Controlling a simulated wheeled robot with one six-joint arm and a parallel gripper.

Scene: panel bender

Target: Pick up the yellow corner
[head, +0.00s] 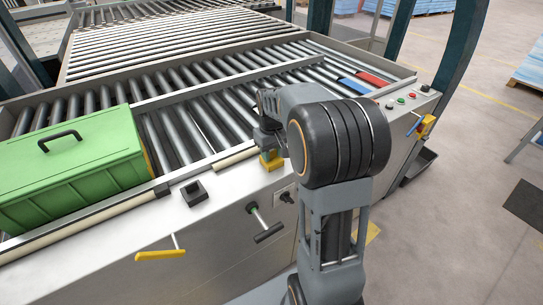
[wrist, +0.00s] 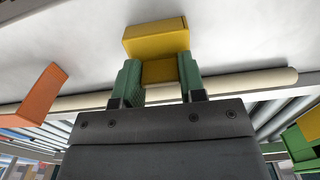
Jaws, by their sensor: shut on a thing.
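The yellow corner (wrist: 155,38) is a small block-like piece. In the wrist view it sits between the two green fingers of my gripper (wrist: 160,74), which are shut on its narrower part. In the head view the yellow corner (head: 271,161) shows at the front metal ledge of the roller table, just below my gripper (head: 267,142). My arm hides part of the gripper there. I cannot tell whether the corner touches the ledge.
A green lidded box (head: 70,165) with a black handle stands left on the rollers. A blue block (head: 355,84) and a red block (head: 374,79) lie at the far right. A black block (head: 194,192) sits on the ledge. An orange piece (wrist: 36,97) shows left in the wrist view.

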